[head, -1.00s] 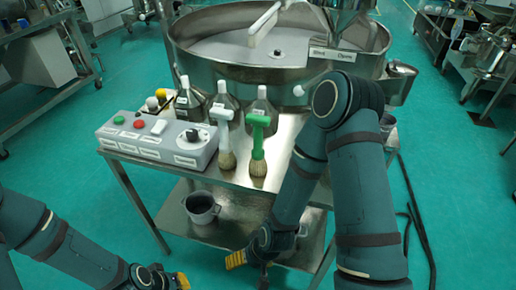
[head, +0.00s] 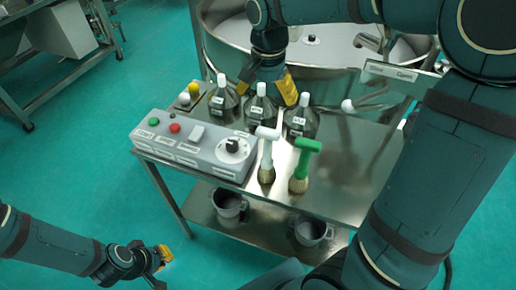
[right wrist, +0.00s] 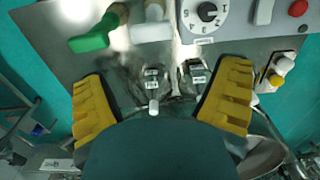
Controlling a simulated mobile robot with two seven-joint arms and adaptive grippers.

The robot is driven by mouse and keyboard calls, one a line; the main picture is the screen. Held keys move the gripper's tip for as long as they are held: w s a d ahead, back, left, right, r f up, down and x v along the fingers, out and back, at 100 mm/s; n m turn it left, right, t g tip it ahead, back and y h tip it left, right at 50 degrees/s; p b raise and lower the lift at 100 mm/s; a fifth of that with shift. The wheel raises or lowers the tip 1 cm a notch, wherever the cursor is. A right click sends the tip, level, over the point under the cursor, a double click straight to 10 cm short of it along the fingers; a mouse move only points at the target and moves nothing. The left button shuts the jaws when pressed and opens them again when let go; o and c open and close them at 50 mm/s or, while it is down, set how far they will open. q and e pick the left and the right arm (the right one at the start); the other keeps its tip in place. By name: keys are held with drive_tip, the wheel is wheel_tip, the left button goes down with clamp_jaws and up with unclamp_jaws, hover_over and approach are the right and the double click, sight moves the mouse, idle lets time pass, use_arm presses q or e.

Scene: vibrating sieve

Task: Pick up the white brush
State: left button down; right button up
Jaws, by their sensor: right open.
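The white brush (head: 267,150) stands upright, bristles down, on the metal table in front of the bottles. Its white handle (right wrist: 150,33) lies in the upper middle of the right wrist view, beside the green brush (right wrist: 95,38). My right gripper (head: 267,90) is open and empty, pointing down over the bottles behind the white brush, with its yellow fingers wide apart. In the right wrist view the fingers frame the bottles, and the brush is apart from them. My left gripper (head: 162,268) hangs low at the lower left, far from the brush; its opening is unclear.
The green brush (head: 302,165) stands close to the right of the white one. A control box (head: 195,146) is to the left. Several bottles (head: 260,107) stand behind the brushes, before the large sieve (head: 330,78). Two grey cups (head: 228,203) sit on the lower shelf.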

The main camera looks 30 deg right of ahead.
sight(269, 131)
drive_tip(key=f, duration=0.7)
drive_tip(key=shift+s+d+f+b, duration=0.1)
drive_tip(key=shift+s+d+b, duration=0.1)
drive_tip(key=shift+s+b, duration=0.2)
drive_tip(key=shift+s+f, duration=0.1)
drive_tip(key=shift+f, duration=0.3)
drive_tip(key=shift+s+f, duration=0.15)
drive_tip(key=shift+f, duration=2.2)
drive_tip(key=c, duration=0.9)
